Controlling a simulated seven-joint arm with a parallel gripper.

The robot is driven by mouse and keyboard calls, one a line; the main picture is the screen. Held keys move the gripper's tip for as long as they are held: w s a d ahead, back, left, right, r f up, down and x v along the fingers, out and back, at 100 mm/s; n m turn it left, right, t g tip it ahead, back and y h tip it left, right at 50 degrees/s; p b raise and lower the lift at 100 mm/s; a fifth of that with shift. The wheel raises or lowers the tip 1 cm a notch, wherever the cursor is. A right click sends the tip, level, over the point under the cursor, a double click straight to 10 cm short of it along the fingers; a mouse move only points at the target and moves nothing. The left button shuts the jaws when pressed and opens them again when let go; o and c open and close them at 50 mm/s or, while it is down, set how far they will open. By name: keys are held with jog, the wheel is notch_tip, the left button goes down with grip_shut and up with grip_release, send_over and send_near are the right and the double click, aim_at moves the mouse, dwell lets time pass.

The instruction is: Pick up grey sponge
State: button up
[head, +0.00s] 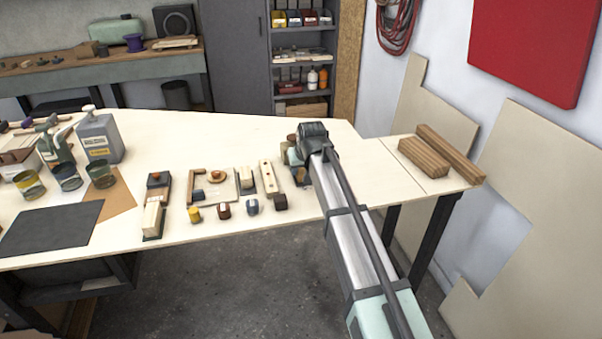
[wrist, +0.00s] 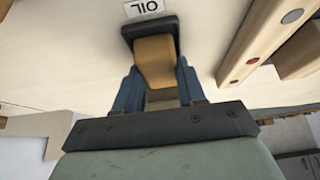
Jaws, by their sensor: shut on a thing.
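My gripper (wrist: 160,85) points down at the right part of the long table, its two blue fingers shut on a tan block (wrist: 155,58). The block has a greyish-beige part low between the fingers. Its other end meets a dark tray-like piece (wrist: 129,32) beside a white "OIL" label (wrist: 146,6). I cannot tell whether block and dark piece are joined or whether they touch the table. In the head view my gripper (head: 300,165) largely hides it.
A pale wooden bar with holes (head: 268,178) lies left of my gripper; small blocks stand in front of it. Cans, a grey jug (head: 99,138) and a dark mat (head: 50,230) are further left. Brown wood bars (head: 425,158) lie at the right end. The table behind is clear.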

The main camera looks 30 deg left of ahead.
aim_at(301, 170)
jog(key=shift+r, duration=0.1)
notch_tip(301, 170, up, 10)
dwell(0.6)
jog(key=o, duration=0.5)
jog(key=c, duration=0.4)
